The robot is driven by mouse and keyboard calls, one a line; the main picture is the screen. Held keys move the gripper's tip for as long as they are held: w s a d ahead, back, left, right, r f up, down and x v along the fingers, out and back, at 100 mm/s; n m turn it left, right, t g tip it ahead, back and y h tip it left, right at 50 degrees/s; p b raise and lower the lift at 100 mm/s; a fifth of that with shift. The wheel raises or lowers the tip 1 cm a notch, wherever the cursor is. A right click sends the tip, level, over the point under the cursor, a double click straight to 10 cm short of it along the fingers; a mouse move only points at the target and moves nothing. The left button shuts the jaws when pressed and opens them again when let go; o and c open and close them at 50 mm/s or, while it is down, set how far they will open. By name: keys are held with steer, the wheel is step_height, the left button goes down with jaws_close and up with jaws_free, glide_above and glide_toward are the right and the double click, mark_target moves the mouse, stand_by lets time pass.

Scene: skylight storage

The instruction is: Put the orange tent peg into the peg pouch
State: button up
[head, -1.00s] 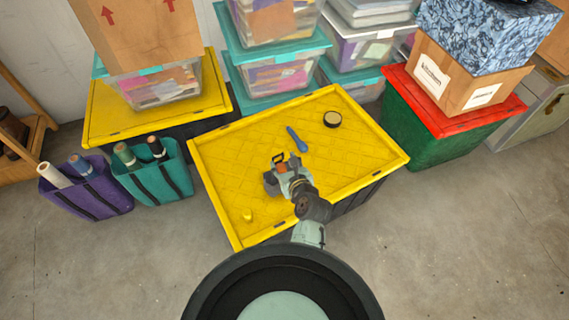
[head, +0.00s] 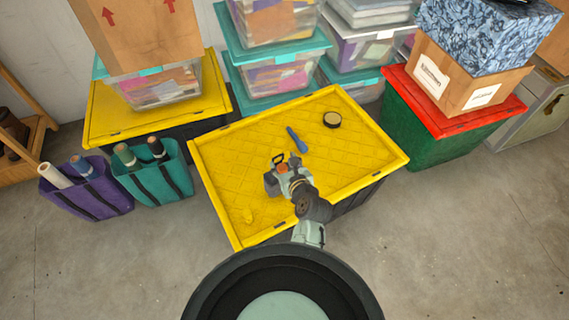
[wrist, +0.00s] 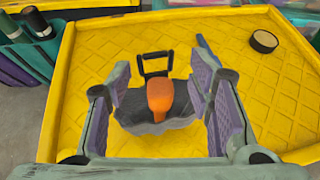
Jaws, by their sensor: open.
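The orange tent peg (wrist: 160,95) shows its orange upper part between my fingers in the wrist view. It sits at the dark grey peg pouch (wrist: 140,122), which has a black handle loop standing behind the peg. The peg seems to be inside the pouch mouth; its lower part is hidden. My gripper (wrist: 160,82) is open, with one purple-padded finger on each side of the peg and a gap to it. In the head view the pouch (head: 271,184) is on the yellow lid, partly hidden by my gripper (head: 287,174).
Teal and purple bags (head: 100,205) stand left on the floor. A red-lidded green crate (head: 420,135) stands right.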

step_height(320, 180, up, 8)
steer(key=p, duration=0.3)
steer(key=shift+f, duration=0.15)
stand_by(0.9)
